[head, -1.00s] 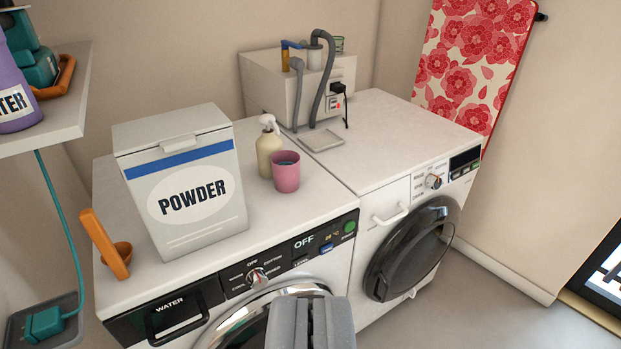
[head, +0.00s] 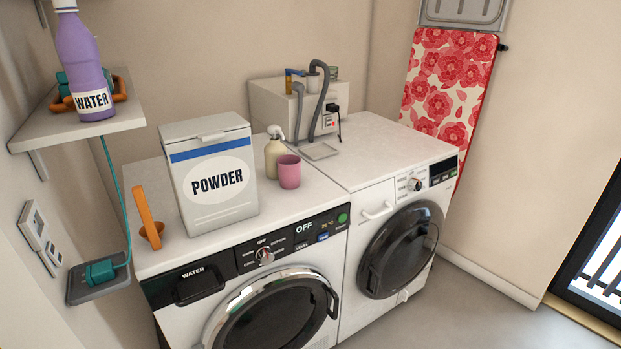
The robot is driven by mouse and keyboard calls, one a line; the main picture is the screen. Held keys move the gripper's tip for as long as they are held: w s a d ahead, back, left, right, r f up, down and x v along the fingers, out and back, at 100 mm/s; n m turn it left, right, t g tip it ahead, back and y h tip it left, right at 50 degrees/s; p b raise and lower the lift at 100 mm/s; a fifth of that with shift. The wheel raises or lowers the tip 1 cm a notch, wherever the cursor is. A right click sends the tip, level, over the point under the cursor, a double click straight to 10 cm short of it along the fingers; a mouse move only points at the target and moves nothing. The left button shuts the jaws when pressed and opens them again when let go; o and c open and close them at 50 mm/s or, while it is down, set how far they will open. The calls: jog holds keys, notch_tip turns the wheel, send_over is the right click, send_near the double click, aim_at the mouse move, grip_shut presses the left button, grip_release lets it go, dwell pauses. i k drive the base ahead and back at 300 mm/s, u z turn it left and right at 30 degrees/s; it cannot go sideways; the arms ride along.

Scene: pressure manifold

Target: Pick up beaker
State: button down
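A pink cup (head: 289,172) stands upright on the left washer's top (head: 315,196), in front of a cream pump bottle (head: 274,158). A small greenish, glass-like vessel (head: 333,73) shows at the top of the white box (head: 268,98) at the back, partly hidden by a grey hose (head: 317,117). It may be the beaker, but it is too small to tell. My gripper is not in view.
A powder box (head: 217,205) and an orange scoop (head: 149,215) stand left of the cup. A shelf (head: 130,123) with a purple water bottle (head: 83,55) juts out at left. The right machine's top (head: 385,150) is mostly clear.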

aim_at(289, 166)
jog(key=u, duration=0.25)
jog(key=i, duration=0.95)
jog(key=u, duration=3.15)
jog(key=k, duration=0.3)
jog(key=u, duration=0.05)
